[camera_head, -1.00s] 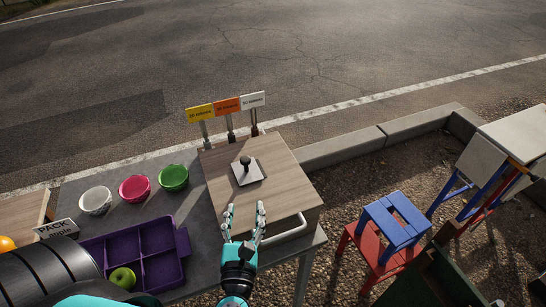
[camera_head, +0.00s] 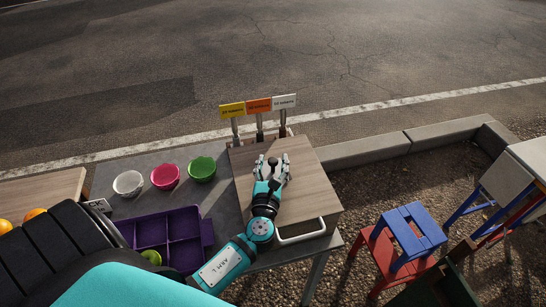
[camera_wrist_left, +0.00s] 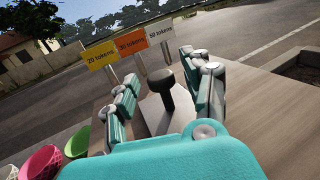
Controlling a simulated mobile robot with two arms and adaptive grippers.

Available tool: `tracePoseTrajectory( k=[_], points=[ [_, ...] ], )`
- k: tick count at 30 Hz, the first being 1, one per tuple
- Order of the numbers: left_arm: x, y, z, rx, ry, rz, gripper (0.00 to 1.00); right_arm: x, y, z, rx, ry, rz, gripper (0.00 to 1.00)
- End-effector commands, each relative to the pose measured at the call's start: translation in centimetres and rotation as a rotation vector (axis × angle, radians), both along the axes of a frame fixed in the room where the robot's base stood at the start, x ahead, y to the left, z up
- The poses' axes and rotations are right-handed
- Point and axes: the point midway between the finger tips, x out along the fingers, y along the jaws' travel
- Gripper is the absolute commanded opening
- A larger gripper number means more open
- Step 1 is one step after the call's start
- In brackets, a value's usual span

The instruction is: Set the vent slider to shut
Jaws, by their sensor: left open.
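A black knob (camera_wrist_left: 163,82) stands upright on a pale square plate (camera_wrist_left: 155,118) on top of a wooden box (camera_head: 315,190). No part is labelled as a vent slider, and I cannot tell a set position from the knob. My left gripper (camera_head: 272,167) is over the box top with its fingers open. In the left wrist view the fingers stand on both sides of the knob, with gaps between them and it. In the head view the gripper hides most of the plate and knob. My right gripper is not in view.
Yellow (camera_head: 232,109), orange (camera_head: 258,105) and white (camera_head: 284,101) token signs stand behind the box. White (camera_head: 128,183), pink (camera_head: 165,176) and green (camera_head: 202,169) bowls and a purple tray (camera_head: 208,233) are left. A blue and red stool (camera_head: 412,232) is right.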

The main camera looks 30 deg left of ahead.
Motion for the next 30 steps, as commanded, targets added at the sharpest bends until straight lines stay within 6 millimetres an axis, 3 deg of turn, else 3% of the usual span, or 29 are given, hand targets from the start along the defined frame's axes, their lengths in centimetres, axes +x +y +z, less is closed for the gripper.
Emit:
tracePoseTrajectory(
  k=[4,13,24,30],
  points=[
    [1.0,0.5,0.0,0.001,0.000,-0.001,0.49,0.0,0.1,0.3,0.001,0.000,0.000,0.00],
    [1.2,0.6,0.0,0.000,0.000,-0.001,0.49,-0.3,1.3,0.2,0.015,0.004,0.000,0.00],
    [1.1,0.6,0.0,0.000,0.000,-0.001,0.02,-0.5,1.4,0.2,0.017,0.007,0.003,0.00],
    [1.1,0.5,0.0,0.000,0.001,-0.001,0.00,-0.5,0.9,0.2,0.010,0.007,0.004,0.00]
  ],
)
